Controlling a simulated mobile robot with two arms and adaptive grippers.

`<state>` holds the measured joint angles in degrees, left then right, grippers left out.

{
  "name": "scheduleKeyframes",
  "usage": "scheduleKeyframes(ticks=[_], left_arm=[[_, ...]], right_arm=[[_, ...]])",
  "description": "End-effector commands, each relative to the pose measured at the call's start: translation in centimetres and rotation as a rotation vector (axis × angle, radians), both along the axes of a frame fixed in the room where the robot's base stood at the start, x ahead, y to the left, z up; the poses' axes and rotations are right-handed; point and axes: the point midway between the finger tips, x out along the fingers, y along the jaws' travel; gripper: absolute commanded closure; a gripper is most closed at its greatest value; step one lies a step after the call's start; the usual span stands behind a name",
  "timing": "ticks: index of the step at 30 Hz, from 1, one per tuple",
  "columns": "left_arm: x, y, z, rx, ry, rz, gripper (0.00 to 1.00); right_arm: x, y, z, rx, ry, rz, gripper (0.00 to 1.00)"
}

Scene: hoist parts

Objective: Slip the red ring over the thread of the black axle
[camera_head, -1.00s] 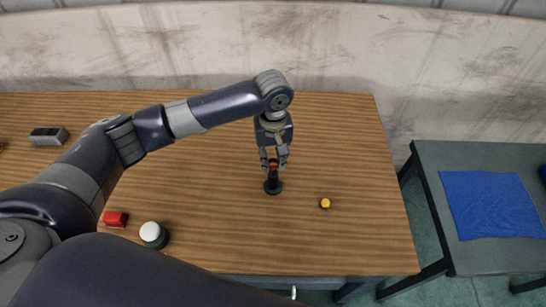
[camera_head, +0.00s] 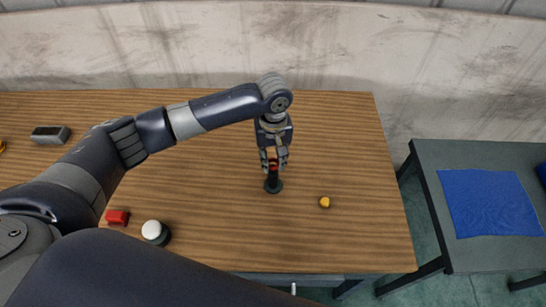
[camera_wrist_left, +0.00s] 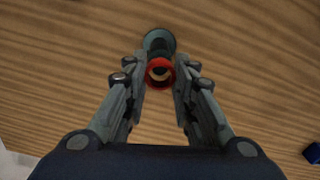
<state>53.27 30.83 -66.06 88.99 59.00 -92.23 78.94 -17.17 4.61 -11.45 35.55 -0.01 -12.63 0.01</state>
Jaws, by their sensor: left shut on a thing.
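The black axle (camera_head: 273,185) stands upright on the wooden table, on a round dark base; it also shows in the wrist view (camera_wrist_left: 158,39). My left gripper (camera_head: 273,163) points down right above it, shut on the red ring, and hides part of the axle's top. In the left wrist view the red ring (camera_wrist_left: 152,82) sits between the fingertips, its hole facing the camera, overlapping the axle's dark base in the picture. I cannot tell whether the ring is around the thread or just above it. My right gripper is not in view.
A yellow piece (camera_head: 325,202) lies right of the axle. A red block (camera_head: 117,217) and a white-topped dark button (camera_head: 154,232) are at the front left; a grey box (camera_head: 50,134) is at the back left. A dark side table (camera_head: 450,160) bears a blue cloth (camera_head: 488,204).

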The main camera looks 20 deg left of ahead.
Motion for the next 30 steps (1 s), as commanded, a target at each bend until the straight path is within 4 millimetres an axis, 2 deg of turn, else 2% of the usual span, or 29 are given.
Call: scheduleKeyframes(ticks=[12,30], left_arm=[[0.0,0.0,-0.1,0.000,0.000,0.000,0.83],[0.0,-0.1,-1.6,-0.001,0.000,0.000,0.83]], right_arm=[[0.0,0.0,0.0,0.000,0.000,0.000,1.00],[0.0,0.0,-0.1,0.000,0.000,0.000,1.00]])
